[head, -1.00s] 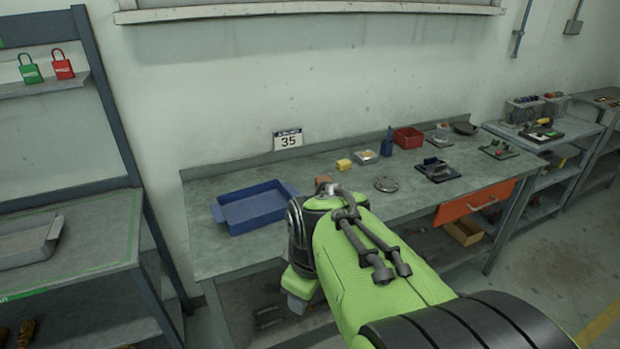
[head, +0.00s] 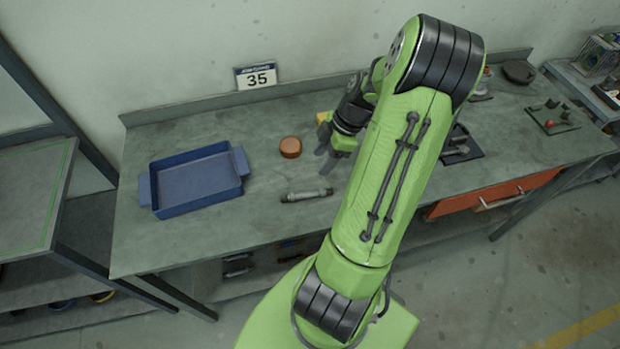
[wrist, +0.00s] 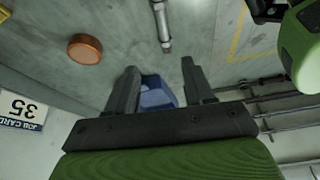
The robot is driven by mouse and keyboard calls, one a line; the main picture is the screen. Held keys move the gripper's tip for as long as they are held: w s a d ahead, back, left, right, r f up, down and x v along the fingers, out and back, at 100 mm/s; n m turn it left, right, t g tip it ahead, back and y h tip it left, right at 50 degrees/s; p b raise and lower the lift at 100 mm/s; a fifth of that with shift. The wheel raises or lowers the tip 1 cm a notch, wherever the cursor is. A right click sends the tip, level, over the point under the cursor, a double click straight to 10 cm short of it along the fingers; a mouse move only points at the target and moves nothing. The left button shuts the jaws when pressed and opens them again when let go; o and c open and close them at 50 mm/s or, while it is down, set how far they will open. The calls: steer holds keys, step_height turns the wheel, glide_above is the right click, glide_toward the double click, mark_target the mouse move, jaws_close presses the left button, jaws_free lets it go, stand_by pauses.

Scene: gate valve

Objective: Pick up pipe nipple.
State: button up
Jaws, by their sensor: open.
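The pipe nipple (head: 307,195) is a short grey metal tube with darker ends. It lies flat on the bench (head: 270,225) near its front edge, right of the blue tray. In the wrist view the pipe nipple (wrist: 162,24) shows at the top, beyond my fingertips and roughly between their lines. My gripper (head: 326,158) is above the bench, a little behind and right of the pipe nipple in the head view. In the wrist view my gripper (wrist: 158,64) has its two fingers apart with nothing held. My arm hides part of the bench to the right.
A blue tray (head: 153,198) stands on the left of the bench. A round orange-brown piece (head: 290,147) lies behind the pipe nipple. A yellow block (head: 323,118) is partly hidden by my wrist. A dark mat (head: 462,150) is to the right. Bench between tray and nipple is clear.

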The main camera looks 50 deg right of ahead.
glide_toward(301, 194)
steer(key=x, duration=0.3)
steer(key=shift+w+d+f+b, duration=0.1)
steer(key=shift+w+f+b, duration=0.15)
steer(key=shift+w+b, duration=0.1)
steer(key=x, duration=0.5)
steer(key=shift+s+f, duration=0.2)
steer(key=shift+a, duration=0.2)
steer(key=shift+c, duration=0.4)
jaws_close()
